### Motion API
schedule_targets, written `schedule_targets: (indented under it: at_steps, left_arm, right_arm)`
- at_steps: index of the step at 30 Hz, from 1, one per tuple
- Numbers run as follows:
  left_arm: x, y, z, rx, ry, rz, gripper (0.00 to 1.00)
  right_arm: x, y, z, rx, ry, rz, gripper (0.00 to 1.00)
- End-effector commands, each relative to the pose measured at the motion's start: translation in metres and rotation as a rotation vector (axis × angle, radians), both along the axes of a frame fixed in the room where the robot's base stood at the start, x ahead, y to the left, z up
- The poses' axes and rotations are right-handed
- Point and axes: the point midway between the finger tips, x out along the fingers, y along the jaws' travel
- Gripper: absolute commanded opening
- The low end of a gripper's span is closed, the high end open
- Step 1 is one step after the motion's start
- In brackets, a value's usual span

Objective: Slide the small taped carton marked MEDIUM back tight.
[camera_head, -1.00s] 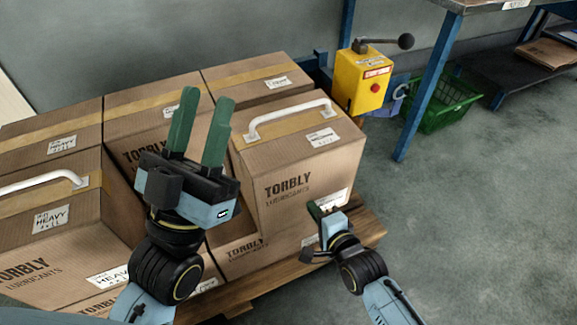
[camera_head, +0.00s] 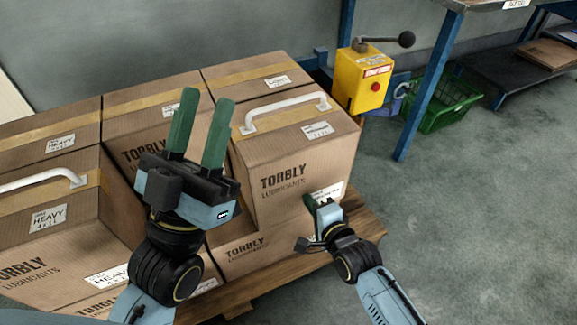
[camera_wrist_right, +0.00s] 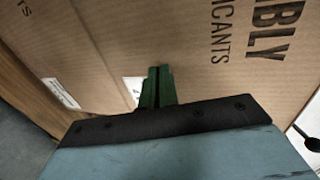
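The taped carton (camera_head: 283,160) with a white handle on top stands on the front right of the stack. Its label is too small to read surely as MEDIUM. It rests on a lower carton (camera_head: 243,258), in front of a back-row carton (camera_head: 245,70). My right gripper (camera_head: 310,204) is low at its front face. In the right wrist view its green fingers (camera_wrist_right: 157,72) are together and point at the printed cardboard; contact looks close, but I cannot tell if they touch. My left gripper (camera_head: 207,97) is open and empty, raised in front of the stack.
A carton marked HEAVY (camera_head: 60,240) stands at the left with its own handle. The wooden pallet edge (camera_head: 365,225) shows below the cartons. A yellow switch box (camera_head: 362,85), a blue table leg (camera_head: 425,90) and a green basket (camera_head: 450,100) are at the right. The floor there is clear.

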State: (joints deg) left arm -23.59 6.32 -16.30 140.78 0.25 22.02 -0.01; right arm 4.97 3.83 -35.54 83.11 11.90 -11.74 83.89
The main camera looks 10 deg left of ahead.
Motion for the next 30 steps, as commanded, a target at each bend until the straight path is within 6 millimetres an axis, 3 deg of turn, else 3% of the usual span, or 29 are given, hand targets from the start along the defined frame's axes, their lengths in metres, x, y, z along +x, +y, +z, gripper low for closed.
schedule_targets:
  at_steps: [7,18,30]
  left_arm:
    - [0.000,0.000,0.000,0.000,0.001,0.000,0.33]
    - [0.000,0.000,0.029,0.000,0.000,0.000,0.33]
    - [0.000,0.000,0.031,0.000,0.000,0.000,0.33]
  right_arm:
    - [0.003,0.002,-0.001,-0.002,0.003,0.000,0.00]
    - [-0.030,-0.022,0.002,-0.002,0.003,0.000,0.00]
    - [-0.037,-0.027,0.000,0.000,0.000,0.000,0.00]
